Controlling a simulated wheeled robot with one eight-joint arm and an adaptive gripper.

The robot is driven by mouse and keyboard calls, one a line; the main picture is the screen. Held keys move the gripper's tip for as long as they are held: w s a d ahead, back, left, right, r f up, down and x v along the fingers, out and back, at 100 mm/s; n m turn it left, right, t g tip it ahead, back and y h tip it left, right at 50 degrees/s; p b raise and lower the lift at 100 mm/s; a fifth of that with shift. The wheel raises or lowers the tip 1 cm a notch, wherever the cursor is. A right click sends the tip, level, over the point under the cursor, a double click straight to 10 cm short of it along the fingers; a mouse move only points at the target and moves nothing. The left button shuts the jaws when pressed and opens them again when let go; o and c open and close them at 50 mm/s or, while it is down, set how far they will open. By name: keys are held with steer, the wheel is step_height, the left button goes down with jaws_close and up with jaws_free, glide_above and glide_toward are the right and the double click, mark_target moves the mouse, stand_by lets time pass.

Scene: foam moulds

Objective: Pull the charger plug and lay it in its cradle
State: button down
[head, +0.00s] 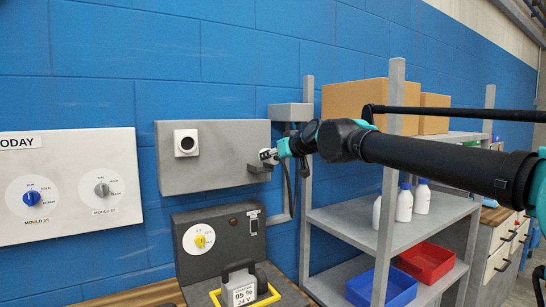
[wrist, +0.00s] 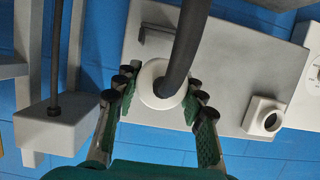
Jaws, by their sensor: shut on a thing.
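A grey wall box (head: 215,158) carries a white square socket (head: 186,142) with an empty dark round opening. The socket also shows at the right in the wrist view (wrist: 265,118). My gripper (head: 272,155) is at the box's right end, shut on the white round charger plug (wrist: 152,92). A thick black cable (wrist: 184,45) runs from the plug and hides part of it. A small grey bracket, seemingly the cradle (head: 258,168), juts from the box just below the plug. It also shows in the wrist view (wrist: 150,33). I cannot tell whether the plug touches it.
A small grey box (head: 291,113) with a pipe is on the wall right of my gripper. A shelf rack (head: 396,150) with cartons, white bottles and bins stands farther right. A dark unit (head: 220,240) with a yellow knob stands below. A white panel (head: 68,185) is left.

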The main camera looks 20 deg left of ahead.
mark_target(264, 170)
steer(key=shift+w+a, duration=0.85)
steer(key=shift+a, duration=0.2)
steer(key=shift+w+a, duration=0.85)
steer(key=shift+a, duration=0.15)
steer(key=shift+f, duration=0.5)
steer(key=shift+f, duration=0.35)
steer(key=shift+s+f, duration=0.1)
steer(key=shift+f, duration=0.5)
steer(key=c, duration=0.8)
jaws_free()
steer(key=shift+c, duration=0.2)
